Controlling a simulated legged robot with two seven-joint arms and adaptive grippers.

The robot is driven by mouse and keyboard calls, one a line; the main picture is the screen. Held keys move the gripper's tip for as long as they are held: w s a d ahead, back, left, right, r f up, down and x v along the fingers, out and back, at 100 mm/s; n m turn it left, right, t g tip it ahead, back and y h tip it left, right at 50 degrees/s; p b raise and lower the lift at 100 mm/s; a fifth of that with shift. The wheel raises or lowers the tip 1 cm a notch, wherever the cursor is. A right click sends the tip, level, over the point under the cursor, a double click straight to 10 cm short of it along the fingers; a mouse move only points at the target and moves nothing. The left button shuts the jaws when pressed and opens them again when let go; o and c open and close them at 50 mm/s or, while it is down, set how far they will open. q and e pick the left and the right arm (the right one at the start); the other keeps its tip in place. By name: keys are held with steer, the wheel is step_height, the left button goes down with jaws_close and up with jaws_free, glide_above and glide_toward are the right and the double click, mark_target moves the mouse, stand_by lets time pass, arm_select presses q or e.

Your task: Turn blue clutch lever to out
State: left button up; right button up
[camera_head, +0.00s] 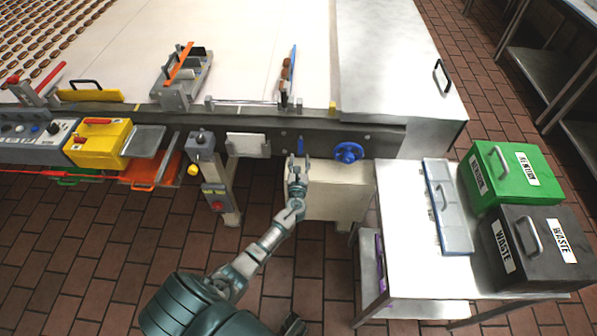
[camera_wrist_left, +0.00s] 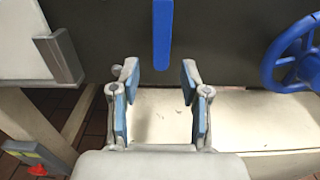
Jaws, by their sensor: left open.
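The blue clutch lever (camera_head: 301,146) is a short flat blue bar on the dark front rail of the conveyor. In the left wrist view the lever (camera_wrist_left: 162,38) hangs straight down at the top middle. My left gripper (camera_head: 297,163) is just below the lever in the head view. In the left wrist view the left gripper (camera_wrist_left: 160,80) is open and empty, its blue-padded fingers on either side of the lever's line. The lever's lower end shows in the gap at fingertip height; I see no contact. My right gripper is not in view.
A blue handwheel (camera_head: 348,152) sits right of the lever. A pale box (camera_head: 335,190) is below the rail. A white panel (camera_head: 248,145) is to the left. A side table (camera_head: 400,265) holds green (camera_head: 510,172) and dark (camera_head: 535,245) bins at the right.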

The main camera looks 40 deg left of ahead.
arm_select(q)
steer(key=v, duration=0.8)
steer(key=shift+a, duration=0.1)
steer(key=s+d+f+n+g+h+p, duration=0.1)
steer(key=s+d+f+n+g+h, duration=0.2)
steer(key=s+f+n, duration=0.7)
steer(key=s+d+f+n+g+h, duration=0.25)
steer(key=s+f+n+g, duration=0.35)
steer(key=f, duration=0.7)
steer(key=s+d+f+n+g+h, duration=0.1)
steer(key=s+d+f+n, duration=0.2)
steer(key=s, duration=0.4)
steer(key=s+d+f+n+g+h, duration=0.2)
steer(key=s+d+f+n, duration=0.2)
steer(key=s, duration=0.3)
steer(key=s+d+f+n+g+h+p, duration=0.1)
steer(key=s+d+f+n, duration=0.3)
steer(key=s, duration=0.3)
steer(key=shift+s+n+g, duration=0.3)
steer(key=shift+s, duration=0.05)
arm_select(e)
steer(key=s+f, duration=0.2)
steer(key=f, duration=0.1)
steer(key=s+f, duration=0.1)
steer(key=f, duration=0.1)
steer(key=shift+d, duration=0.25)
arm_select(q)
steer(key=shift+a+f, duration=0.1)
